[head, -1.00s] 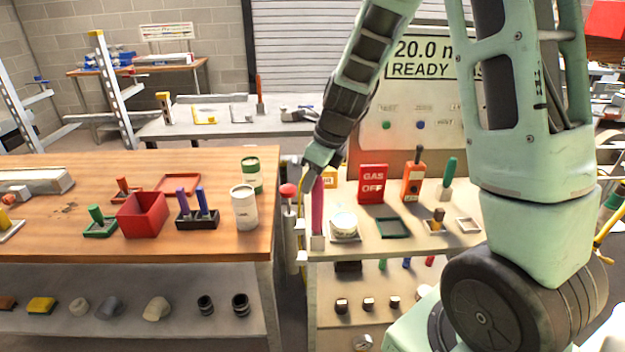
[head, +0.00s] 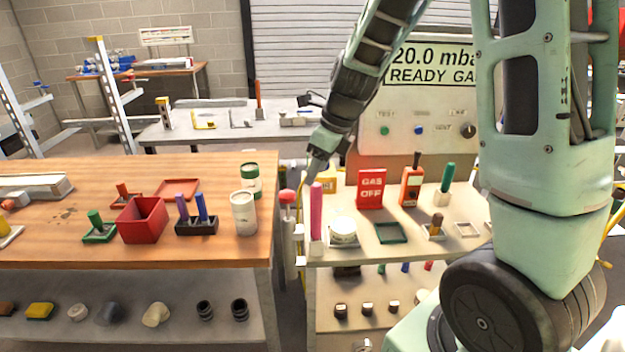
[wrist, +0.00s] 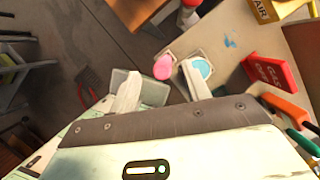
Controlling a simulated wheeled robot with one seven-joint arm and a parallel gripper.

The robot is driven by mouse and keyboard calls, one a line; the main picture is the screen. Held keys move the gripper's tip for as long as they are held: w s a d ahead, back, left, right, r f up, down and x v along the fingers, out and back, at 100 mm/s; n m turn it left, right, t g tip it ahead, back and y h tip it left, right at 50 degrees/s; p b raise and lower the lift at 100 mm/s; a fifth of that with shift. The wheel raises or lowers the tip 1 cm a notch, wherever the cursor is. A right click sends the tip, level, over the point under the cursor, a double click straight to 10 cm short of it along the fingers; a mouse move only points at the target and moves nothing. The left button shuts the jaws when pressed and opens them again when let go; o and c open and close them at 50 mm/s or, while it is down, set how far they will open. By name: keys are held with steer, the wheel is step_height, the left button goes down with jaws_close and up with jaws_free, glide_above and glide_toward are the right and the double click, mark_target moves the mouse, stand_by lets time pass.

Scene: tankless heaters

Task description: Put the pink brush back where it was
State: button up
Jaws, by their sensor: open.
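The pink brush (head: 316,211) stands upright in a small white holder (head: 316,247) at the front left corner of the pale bench (head: 390,247). In the wrist view its rounded pink top (wrist: 163,67) shows from above, over the white holder. My gripper (head: 312,176) is open and empty just above the brush, slightly to its left. In the wrist view the brush top lies just beyond the gap between my fingers (wrist: 160,88), apart from both. The fingertips look small and partly dark in the head view.
A white tub (head: 342,233) stands right beside the brush, with a green tray (head: 391,233) further right. A red GAS OFF sign (head: 371,189) stands behind. A wooden table (head: 110,253) is at left, across a narrow gap holding a red-topped post (head: 287,197).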

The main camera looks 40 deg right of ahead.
steer(key=v, duration=0.7)
steer(key=s+a+f+n+g, duration=0.1)
steer(key=s+a+n, duration=0.3)
steer(key=a+n, duration=0.5)
steer(key=s+a+f+n+g, duration=0.15)
steer(key=s+a+n, duration=0.25)
steer(key=a+n, duration=0.5)
steer(key=s+a+f+n, duration=0.1)
steer(key=s+a+n, duration=0.3)
steer(key=s+n, duration=0.3)
steer(key=s+a+f+n+h, duration=0.1)
steer(key=s+a+n, duration=0.3)
steer(key=n, duration=0.9)
steer(key=s+f, duration=0.1)
steer(key=s, duration=0.2)
steer(key=shift+f+g+h, duration=0.3)
steer(key=shift+g, duration=0.05)
